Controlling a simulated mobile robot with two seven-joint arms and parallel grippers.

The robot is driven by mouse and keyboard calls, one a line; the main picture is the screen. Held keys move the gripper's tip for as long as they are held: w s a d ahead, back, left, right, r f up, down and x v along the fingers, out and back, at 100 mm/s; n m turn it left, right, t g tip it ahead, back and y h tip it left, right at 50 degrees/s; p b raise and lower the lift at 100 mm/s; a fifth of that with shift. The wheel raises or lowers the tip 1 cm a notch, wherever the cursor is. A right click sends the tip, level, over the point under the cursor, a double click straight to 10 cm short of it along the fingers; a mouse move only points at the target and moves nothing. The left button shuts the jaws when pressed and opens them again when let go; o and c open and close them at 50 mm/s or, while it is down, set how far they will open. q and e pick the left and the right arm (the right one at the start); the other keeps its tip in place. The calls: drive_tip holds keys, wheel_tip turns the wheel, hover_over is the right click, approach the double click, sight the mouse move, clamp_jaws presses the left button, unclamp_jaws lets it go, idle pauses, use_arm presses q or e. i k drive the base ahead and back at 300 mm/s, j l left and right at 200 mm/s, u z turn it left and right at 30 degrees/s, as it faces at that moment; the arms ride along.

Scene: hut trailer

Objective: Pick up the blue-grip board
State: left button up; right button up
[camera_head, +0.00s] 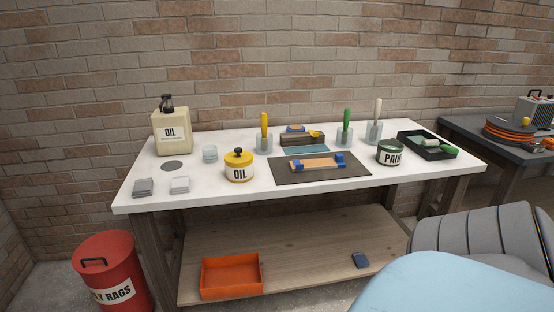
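The blue-grip board (313,163) is a light wooden board with a blue grip at each end. It lies flat on a dark mat (286,178) in the middle of the white-topped workbench (226,196). A yellow oil tin (239,168) stands left of the mat, and a dark green paint can (390,154) stands to its right. Neither of my grippers shows in the head view.
Behind the mat are a brown caddy (303,140) and cups holding brushes. A beige oil jug (170,132) stands at the back left, and a black paint tray (425,147) at the right.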

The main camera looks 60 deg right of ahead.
sight(337, 162)
drive_tip(key=z, duration=2.1)
